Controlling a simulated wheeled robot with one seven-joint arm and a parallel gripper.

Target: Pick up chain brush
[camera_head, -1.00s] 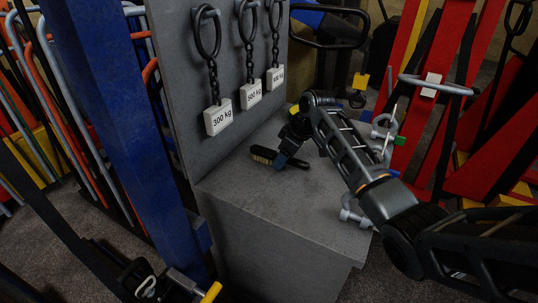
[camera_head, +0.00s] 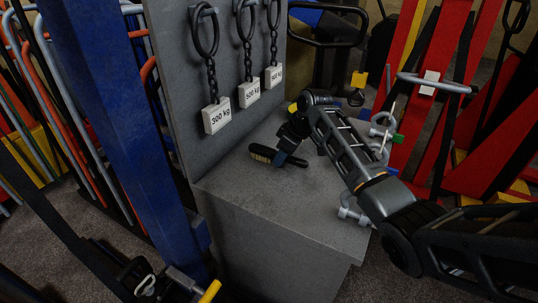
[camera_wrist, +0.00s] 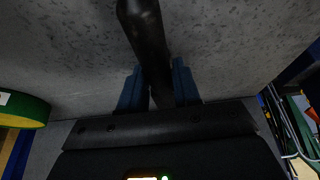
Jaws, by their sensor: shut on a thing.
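In the wrist view the dark handle (camera_wrist: 146,30) runs between the two blue fingers of my gripper (camera_wrist: 158,88). The bristle end is not visible in the wrist view. The brush seems just off the bench, but the gap is hard to judge.
The grey bench (camera_head: 275,210) has an upright panel (camera_head: 175,75) with chained weights (camera_head: 217,116) at its back left. Grey shackles (camera_head: 350,212) lie at its right edge. A blue post (camera_head: 115,120) stands left. Red frames (camera_head: 425,110) stand right.

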